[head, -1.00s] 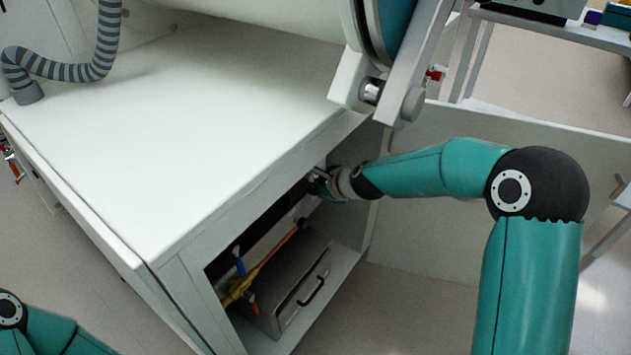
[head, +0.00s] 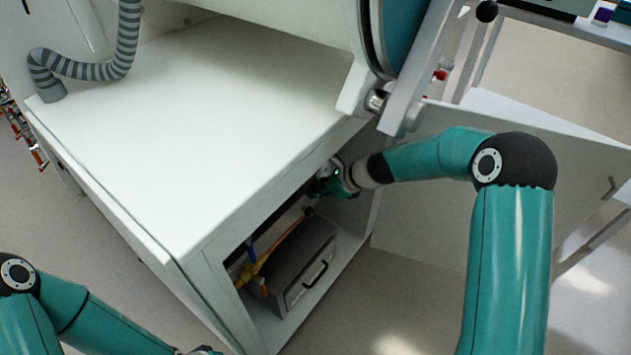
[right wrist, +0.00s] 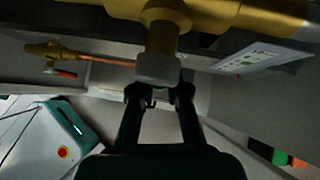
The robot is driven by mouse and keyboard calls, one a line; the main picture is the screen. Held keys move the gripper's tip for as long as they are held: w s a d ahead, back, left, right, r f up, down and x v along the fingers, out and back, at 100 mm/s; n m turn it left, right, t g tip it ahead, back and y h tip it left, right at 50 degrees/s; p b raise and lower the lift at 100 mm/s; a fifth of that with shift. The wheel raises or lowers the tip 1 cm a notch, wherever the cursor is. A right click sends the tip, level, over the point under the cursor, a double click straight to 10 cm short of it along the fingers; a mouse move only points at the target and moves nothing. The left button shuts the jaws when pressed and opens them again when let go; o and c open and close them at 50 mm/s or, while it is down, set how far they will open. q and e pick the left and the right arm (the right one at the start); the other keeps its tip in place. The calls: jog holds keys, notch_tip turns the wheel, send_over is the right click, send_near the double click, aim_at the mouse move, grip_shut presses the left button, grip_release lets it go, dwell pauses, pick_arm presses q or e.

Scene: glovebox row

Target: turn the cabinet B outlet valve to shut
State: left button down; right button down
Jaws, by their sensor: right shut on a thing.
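In the right wrist view a brass valve body (right wrist: 162,30) runs across the top, with a grey handle or cap (right wrist: 158,69) at the end of its stem. My right gripper (right wrist: 159,92) is shut on this grey part, one dark finger at each side. In the head view my right gripper (head: 322,188) reaches into the open cabinet under the white top; its fingertips and the valve are hidden there. I cannot read which cabinet this is. My left gripper (head: 205,351) only just shows at the bottom edge, so its jaws cannot be judged.
A grey case (head: 305,270) with a black handle stands low in the cabinet. Yellow piping (head: 250,272) lies beside it. The open door panel (head: 430,215) is behind my right arm. A label plate (right wrist: 262,57) is right of the valve. Floor in front is clear.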

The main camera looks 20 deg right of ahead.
jog(key=shift+s+f, duration=0.25)
dwell(0.3)
jog(key=c, duration=1.2)
grip_release()
jog(key=shift+r, duration=0.1)
jog(key=shift+o, duration=0.2)
jog(key=shift+r, duration=0.1)
jog(key=s+d+r, duration=0.3)
jog(key=s+d, duration=0.7)
jog(key=d, duration=0.1)
jog(key=shift+d+r, duration=0.15)
jog(key=shift+d, duration=0.2)
jog(key=shift+s+a, duration=0.1)
jog(key=shift+a, duration=0.05)
